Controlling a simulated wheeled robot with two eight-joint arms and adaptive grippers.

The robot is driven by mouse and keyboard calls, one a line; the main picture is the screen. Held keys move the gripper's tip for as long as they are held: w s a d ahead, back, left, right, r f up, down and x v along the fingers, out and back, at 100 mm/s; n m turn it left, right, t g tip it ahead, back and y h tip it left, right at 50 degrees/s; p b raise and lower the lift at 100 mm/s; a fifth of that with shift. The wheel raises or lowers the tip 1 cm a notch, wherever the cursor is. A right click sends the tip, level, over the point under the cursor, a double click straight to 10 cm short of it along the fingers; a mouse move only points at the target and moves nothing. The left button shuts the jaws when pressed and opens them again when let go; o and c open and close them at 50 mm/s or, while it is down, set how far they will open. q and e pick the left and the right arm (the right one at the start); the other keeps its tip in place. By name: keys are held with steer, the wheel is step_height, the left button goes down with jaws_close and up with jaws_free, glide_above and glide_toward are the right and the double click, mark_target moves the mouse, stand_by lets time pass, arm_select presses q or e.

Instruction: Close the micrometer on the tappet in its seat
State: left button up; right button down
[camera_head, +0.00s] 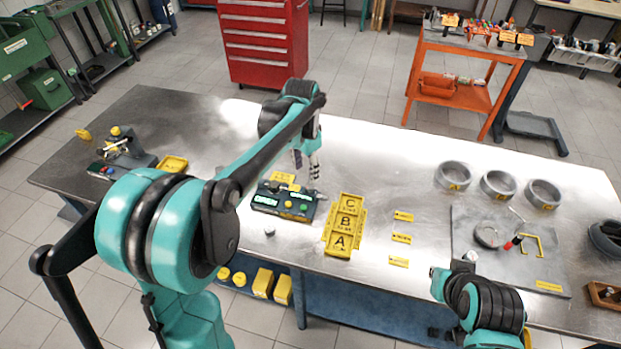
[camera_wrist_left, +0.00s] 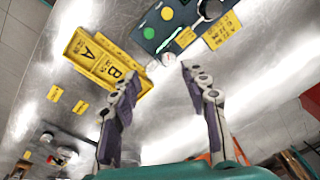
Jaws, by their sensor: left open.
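A dark teal gauge block (camera_head: 285,203) with green displays and buttons stands mid-table; I take it for the micrometer. It also shows in the left wrist view (camera_wrist_left: 150,35). A small pale round part (camera_wrist_left: 168,59) sits at its edge; I cannot tell whether it is the tappet or the spindle. My left gripper (camera_head: 306,165) hangs above and behind the block, fingers pointing down. In the left wrist view its fingers (camera_wrist_left: 160,85) are apart with nothing between them. A small grey piece (camera_head: 270,232) lies in front of the block. My right arm is at lower right; its fingers do not show.
Yellow trays (camera_head: 340,243) lettered A, B and C lie right of the block, with yellow labels (camera_head: 402,238) beyond. Several grey rings (camera_head: 453,176) and a grey mat (camera_head: 470,225) with tools lie at the right. Another device (camera_head: 125,155) stands at the left end.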

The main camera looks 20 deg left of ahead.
mark_target(310, 186)
arm_select(q)
steer(key=w+f, duration=0.1)
steer(key=w, duration=0.2)
steer(key=shift+f+m+g, duration=0.4)
steer(key=shift+w+f, duration=0.3)
steer(key=shift+f, duration=0.35)
step_height(310, 186, down, 7)
steer(key=shift+f+b, duration=0.15)
steer(key=shift+b, duration=0.55)
jaws_close()
